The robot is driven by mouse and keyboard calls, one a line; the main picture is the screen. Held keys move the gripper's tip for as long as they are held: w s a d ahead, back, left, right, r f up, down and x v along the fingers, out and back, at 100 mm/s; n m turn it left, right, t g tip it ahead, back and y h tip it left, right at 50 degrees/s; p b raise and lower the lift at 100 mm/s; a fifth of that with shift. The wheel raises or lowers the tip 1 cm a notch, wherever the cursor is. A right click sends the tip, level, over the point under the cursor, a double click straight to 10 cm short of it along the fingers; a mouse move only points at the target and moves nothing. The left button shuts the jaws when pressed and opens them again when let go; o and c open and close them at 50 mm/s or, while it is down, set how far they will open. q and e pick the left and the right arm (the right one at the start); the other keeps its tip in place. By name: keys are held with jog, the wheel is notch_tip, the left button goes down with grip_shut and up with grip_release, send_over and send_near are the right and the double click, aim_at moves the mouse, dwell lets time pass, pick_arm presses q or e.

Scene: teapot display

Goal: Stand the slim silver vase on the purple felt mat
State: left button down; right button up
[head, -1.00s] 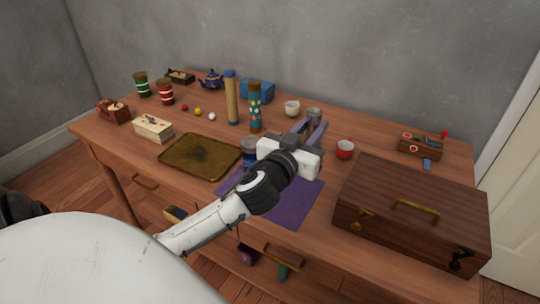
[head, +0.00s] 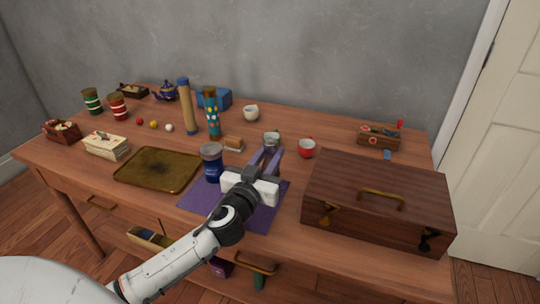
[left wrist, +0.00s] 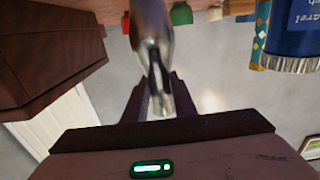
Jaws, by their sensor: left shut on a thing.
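The slim silver vase (left wrist: 152,35) is between the fingers of my left gripper (left wrist: 155,95) in the left wrist view, where its far end is cut off by the frame. In the head view only the vase's top (head: 271,138) shows, at the fingertips of my left gripper (head: 268,156). The gripper is shut on it. The purple felt mat (head: 265,212) lies flat on the table, partly hidden under my left gripper and arm. The vase shows around the mat's far edge; its height above the table is unclear. My right gripper is not in view.
A blue jar (head: 213,170) stands at the mat's left edge, also in the left wrist view (left wrist: 294,28). A wooden case (head: 375,205) lies right of the mat. A dark gold tray (head: 125,176) lies left.

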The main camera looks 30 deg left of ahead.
pick_arm(q)
jog(key=shift+f, duration=0.2)
jog(key=c, duration=1.5)
grip_release()
jog(key=shift+r, duration=0.1)
jog(key=shift+o, duration=0.2)
jog(key=shift+r, duration=0.25)
jog(key=b+v, duration=0.1)
jog(key=v, duration=1.1)
jog(key=shift+b, duration=0.3)
jog(key=shift+f, duration=0.15)
